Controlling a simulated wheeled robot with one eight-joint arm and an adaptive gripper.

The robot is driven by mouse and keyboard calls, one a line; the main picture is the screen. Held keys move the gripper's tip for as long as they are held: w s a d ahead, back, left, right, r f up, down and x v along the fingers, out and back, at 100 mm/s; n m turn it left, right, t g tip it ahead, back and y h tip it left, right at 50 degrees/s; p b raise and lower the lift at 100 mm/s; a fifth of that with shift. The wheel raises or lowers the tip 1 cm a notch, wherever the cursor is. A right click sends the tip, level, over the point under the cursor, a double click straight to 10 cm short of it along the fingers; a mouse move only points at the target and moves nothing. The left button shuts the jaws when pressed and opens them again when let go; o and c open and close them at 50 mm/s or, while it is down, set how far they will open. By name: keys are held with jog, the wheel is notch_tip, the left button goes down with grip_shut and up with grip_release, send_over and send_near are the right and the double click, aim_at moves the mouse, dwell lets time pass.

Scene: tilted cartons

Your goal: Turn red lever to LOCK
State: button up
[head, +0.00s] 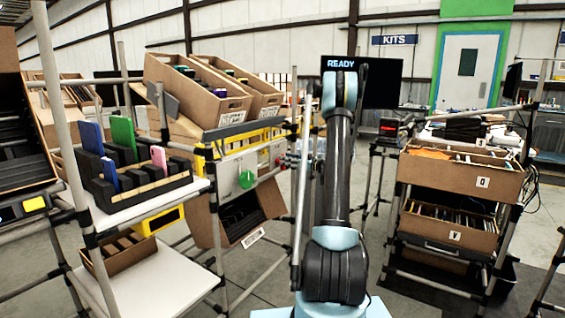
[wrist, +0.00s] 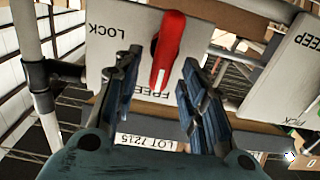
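In the wrist view a red lever (wrist: 171,42) is mounted on a pale panel (wrist: 101,58). The panel's lettering is upside down here, with LOCK on the left and FREE lower down, partly behind the lever. The lever's white-marked end points down at the FREE lettering. My gripper (wrist: 160,64) is open, with one dark finger on each side of the lever's lower end. I cannot tell whether either finger touches it. In the head view my arm rises in the middle, and I cannot make out the gripper or the red lever there.
A second labelled panel (wrist: 289,75) stands to the right, and a grey post (wrist: 28,50) to the left. A LOT 7215 label (wrist: 146,142) lies below the lever. In the head view, racks with tilted cartons (head: 197,92) and stacked cartons (head: 458,176) flank my arm.

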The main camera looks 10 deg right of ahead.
jog(key=shift+x, duration=1.4)
jog(key=c, duration=0.8)
jog(key=shift+w+m, duration=0.1)
jog(key=shift+m, duration=0.2)
jog(key=m, duration=0.3)
jog(key=shift+w+d+m, duration=0.25)
jog(key=shift+d+m, duration=0.05)
jog(key=shift+w+d+f+m, duration=0.15)
jog(key=shift+f+m, duration=0.25)
jog(key=shift+m, duration=1.85)
jog(key=shift+w+d+f+m, duration=0.2)
jog(key=shift+f+m, duration=0.15)
jog(key=shift+m, duration=1.95)
jog(key=shift+w+d+f+m, duration=0.15)
jog(key=shift+f+m, duration=0.25)
jog(key=shift+m, duration=1.85)
